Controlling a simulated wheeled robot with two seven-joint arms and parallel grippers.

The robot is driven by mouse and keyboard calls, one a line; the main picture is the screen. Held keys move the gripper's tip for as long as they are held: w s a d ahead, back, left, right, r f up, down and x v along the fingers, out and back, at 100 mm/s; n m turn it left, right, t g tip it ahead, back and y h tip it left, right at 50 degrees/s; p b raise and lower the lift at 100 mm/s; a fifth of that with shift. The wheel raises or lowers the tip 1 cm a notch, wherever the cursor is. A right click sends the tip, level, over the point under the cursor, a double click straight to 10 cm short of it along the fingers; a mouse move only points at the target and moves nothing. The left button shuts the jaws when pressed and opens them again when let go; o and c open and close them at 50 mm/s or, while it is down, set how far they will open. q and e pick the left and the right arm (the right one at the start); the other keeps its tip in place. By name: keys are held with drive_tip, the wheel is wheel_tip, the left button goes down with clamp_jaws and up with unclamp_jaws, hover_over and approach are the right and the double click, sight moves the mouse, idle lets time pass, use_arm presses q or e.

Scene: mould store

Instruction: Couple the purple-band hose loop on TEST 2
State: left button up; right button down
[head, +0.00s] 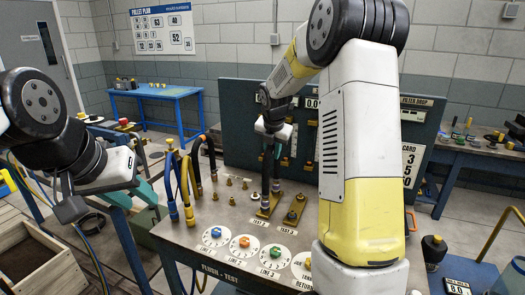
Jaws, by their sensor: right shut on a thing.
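My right gripper (270,137) points down over the flush-test bench and is shut on a dark hose (266,168). The hose hangs upright below the jaws. Its lower end is at the left of two brass test plates (264,211); I cannot tell whether it is seated. The other plate (293,210) stands just to its right with a dark fitting on it. The TEST labels in front are too small to read surely. I cannot make out a purple band. My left gripper (72,205) is off the bench at the left; its jaw opening is unclear.
Blue and yellow hoses (187,190) and black hoses stand at the bench's left. Numbered dials (243,243) line the front. A dark panel (235,110) rises behind. A wooden crate (50,262) is at lower left. My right arm hides the bench's right part.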

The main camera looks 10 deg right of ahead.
sight(273, 146)
drive_tip(key=shift+f, duration=0.6)
idle(1.6)
drive_tip(key=c, duration=1.1)
unclamp_jaws()
drive_tip(key=shift+v, duration=3.85)
drive_tip(key=shift+s, duration=0.1)
